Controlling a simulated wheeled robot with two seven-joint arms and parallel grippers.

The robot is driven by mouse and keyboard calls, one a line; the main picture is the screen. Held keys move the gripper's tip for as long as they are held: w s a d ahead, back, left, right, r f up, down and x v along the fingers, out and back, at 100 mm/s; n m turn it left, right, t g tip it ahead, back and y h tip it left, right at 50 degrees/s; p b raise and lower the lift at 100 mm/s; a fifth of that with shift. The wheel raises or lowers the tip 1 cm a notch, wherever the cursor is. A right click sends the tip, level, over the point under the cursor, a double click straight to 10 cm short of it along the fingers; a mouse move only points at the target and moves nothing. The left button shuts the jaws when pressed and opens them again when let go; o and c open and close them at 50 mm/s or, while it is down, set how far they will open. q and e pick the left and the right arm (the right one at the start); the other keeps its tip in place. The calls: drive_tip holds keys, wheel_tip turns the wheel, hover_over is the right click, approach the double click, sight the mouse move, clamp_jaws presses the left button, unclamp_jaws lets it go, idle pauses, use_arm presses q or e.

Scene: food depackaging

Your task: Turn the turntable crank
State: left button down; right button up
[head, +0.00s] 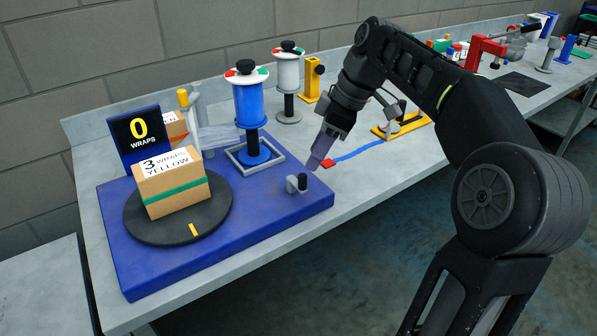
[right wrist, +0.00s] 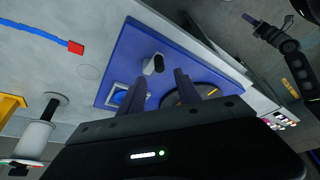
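The crank (head: 297,183) is a small grey arm with a dark upright knob, at the right end of the blue base (head: 270,213). The black round turntable (head: 215,222) carries a cardboard box (head: 172,184) with a green band and a "3 WRAPS YELLOW" label. My right gripper (head: 318,160) is above and just behind the crank, apart from it. In the right wrist view its two fingers (right wrist: 162,82) are spread and empty, with the crank (right wrist: 154,64) beyond them. My left gripper shows small in the right wrist view (right wrist: 250,21), its opening unclear.
A counter sign (head: 139,130) reads 0 WRAPS. A blue film roll (head: 252,105) stands on the base behind the crank; a white roll (head: 287,73) is farther back. A blue strap with a red end (head: 329,163) lies near my right gripper.

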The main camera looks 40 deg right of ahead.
sight(303, 175)
drive_tip(key=shift+b+x, duration=0.45)
drive_tip(key=shift+x, duration=3.5)
clamp_jaws()
